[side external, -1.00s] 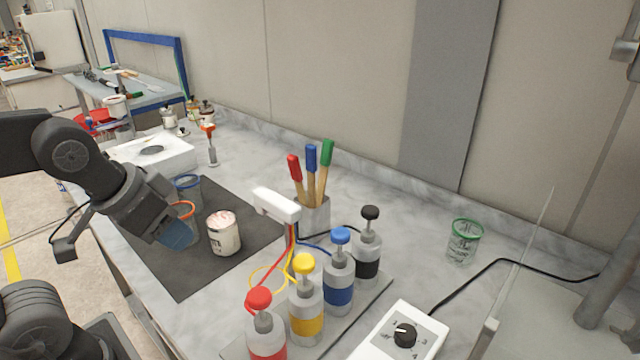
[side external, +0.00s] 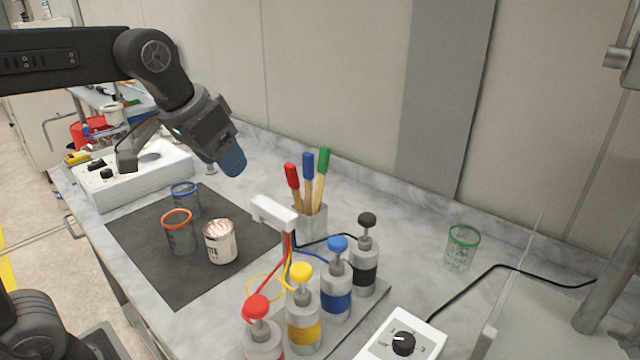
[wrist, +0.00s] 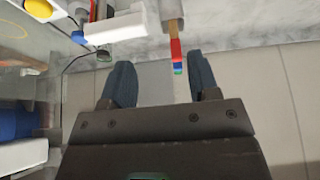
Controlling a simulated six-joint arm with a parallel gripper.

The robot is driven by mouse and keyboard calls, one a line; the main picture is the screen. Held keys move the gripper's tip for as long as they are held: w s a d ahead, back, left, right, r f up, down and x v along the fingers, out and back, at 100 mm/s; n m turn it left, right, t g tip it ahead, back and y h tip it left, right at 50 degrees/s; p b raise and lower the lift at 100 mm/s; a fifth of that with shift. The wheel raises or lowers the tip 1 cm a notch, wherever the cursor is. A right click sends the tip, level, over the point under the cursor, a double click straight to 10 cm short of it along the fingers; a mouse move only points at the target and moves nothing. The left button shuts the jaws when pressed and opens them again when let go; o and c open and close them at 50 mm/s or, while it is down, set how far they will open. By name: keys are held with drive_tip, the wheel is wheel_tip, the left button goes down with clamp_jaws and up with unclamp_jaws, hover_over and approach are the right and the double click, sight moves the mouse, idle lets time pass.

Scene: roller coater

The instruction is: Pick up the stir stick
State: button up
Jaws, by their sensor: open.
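Three wooden stir sticks with coloured ends stand upright in a grey holder (side external: 313,224): a red-ended stick (side external: 292,176), a blue-ended stick (side external: 308,166) and a green-ended stick (side external: 323,160). My gripper (side external: 233,164) is in the air to their left, apart from them, tilted down to the right. In the wrist view, my gripper (wrist: 162,82) is open with nothing between its blue fingers. The sticks' red end (wrist: 176,48) shows ahead of the fingers, nearer the right one, with blue and green ends lined up closely behind it.
A white dispenser head (side external: 274,212) stands beside the holder, with several pump bottles in front, including a blue one (side external: 338,285). An orange-rimmed cup (side external: 179,235), a blue-rimmed cup (side external: 186,200) and a white can (side external: 220,242) stand on the dark mat (side external: 180,285). A green-rimmed cup (side external: 461,248) is at right.

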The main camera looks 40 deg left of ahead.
drive_tip(key=w+a+r, duration=0.1)
drive_tip(key=w+r, duration=0.2)
drive_tip(key=w, duration=0.9)
approach(323, 148)
drive_tip(key=shift+g, duration=0.3)
drive_tip(key=x, duration=1.2)
drive_tip(key=shift+w+r, duration=0.1)
drive_tip(key=shift+w, duration=0.2)
drive_tip(key=shift+c, duration=0.4)
drive_tip(key=c, duration=0.9)
